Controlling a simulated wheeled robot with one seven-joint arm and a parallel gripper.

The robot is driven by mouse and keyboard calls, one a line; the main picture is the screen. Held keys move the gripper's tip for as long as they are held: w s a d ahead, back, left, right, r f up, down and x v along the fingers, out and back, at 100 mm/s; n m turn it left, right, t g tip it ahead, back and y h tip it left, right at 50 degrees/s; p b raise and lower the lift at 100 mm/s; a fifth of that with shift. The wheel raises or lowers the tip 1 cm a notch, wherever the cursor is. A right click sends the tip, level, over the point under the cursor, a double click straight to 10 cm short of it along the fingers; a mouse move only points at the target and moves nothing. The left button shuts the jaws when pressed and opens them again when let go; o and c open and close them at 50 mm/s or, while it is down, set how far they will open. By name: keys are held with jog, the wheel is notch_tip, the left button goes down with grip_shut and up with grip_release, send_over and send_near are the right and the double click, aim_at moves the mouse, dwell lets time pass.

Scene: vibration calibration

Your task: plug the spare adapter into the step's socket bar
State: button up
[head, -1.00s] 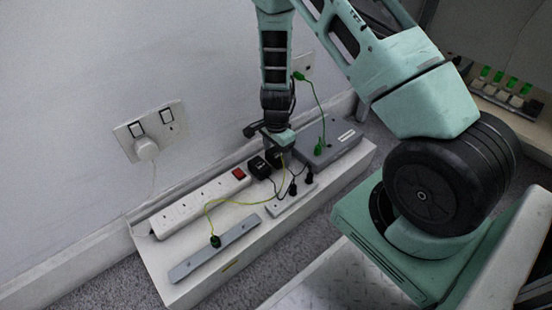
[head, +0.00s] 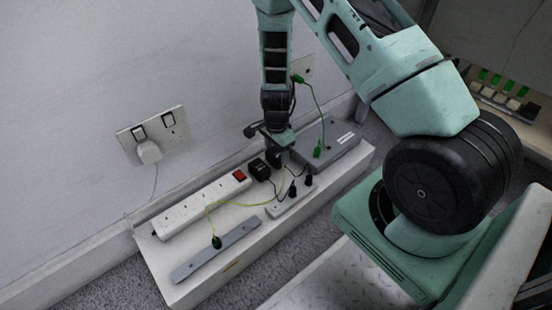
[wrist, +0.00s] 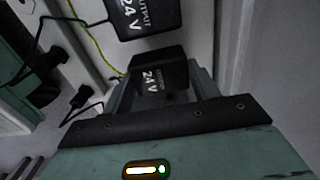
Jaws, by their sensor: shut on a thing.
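The white socket bar (head: 200,206) with a red switch lies along the back of the white step (head: 190,288). One black adapter (head: 260,170) sits by its right end, beside my gripper. My gripper (head: 276,157) points down over the step, right of the socket bar. In the wrist view my gripper (wrist: 163,90) is shut on a black adapter marked 24 V (wrist: 158,77). Another black adapter marked OUTPUT 24 V (wrist: 143,15) is just beyond it. The held adapter is mostly hidden in the head view, and I cannot tell whether it touches the step.
A grey bar (head: 215,250) lies at the step's front, with a yellow-green lead plugged on it. A smaller bar (head: 290,205) with black plugs is right of it. A grey box (head: 343,143) stands behind. The wall socket (head: 152,138) holds a white plug.

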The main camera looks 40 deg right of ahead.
aim_at(276, 154)
jog(key=shift+r+p, duration=1.85)
jog(key=shift+r, duration=0.2)
jog(key=shift+a, duration=0.1)
jog(key=a+p, duration=0.4)
jog(key=a, duration=0.4)
jog(key=a+r+p, duration=0.1)
jog(key=a+p, duration=0.3)
jog(key=a, duration=0.4)
jog(key=a+p, duration=0.4)
jog(key=a, duration=0.5)
jog(key=shift+s+r, duration=0.1)
jog(key=shift+r, duration=0.15)
jog(key=shift+f+b, duration=0.35)
jog(key=shift+f, duration=0.5)
jog(key=shift+f, duration=1.05)
dwell(1.2)
